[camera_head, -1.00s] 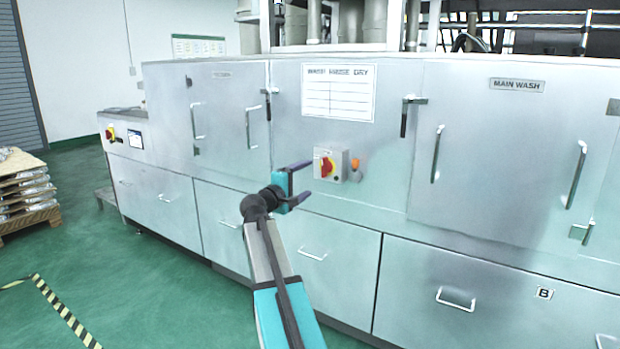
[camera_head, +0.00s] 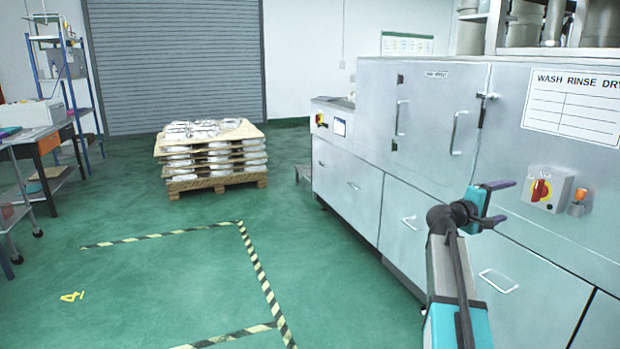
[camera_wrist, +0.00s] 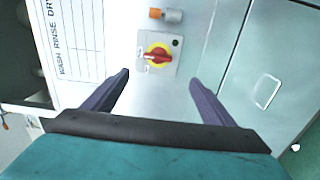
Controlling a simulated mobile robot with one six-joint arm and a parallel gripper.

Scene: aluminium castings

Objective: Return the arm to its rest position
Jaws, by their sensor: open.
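My gripper (camera_head: 497,205) is open and empty, at the end of my outstretched arm, on the right side of the head view. It is in front of the steel washing machine (camera_head: 400,205), left of the red and yellow rotary switch (camera_head: 541,190). In the wrist view, my gripper's two dark fingers (camera_wrist: 155,92) are spread wide. The rotary switch (camera_wrist: 157,55) shows beyond them, between the fingertips, with nothing held. I cannot tell the exact gap between the fingertips and the panel.
An orange button (camera_head: 578,202) sits right of the switch. A pallet of stacked castings (camera_head: 212,155) stands at the back, before a roller shutter (camera_head: 175,60). A workbench (camera_head: 35,135) is at the left. Green floor with striped tape (camera_head: 250,260) is clear between them.

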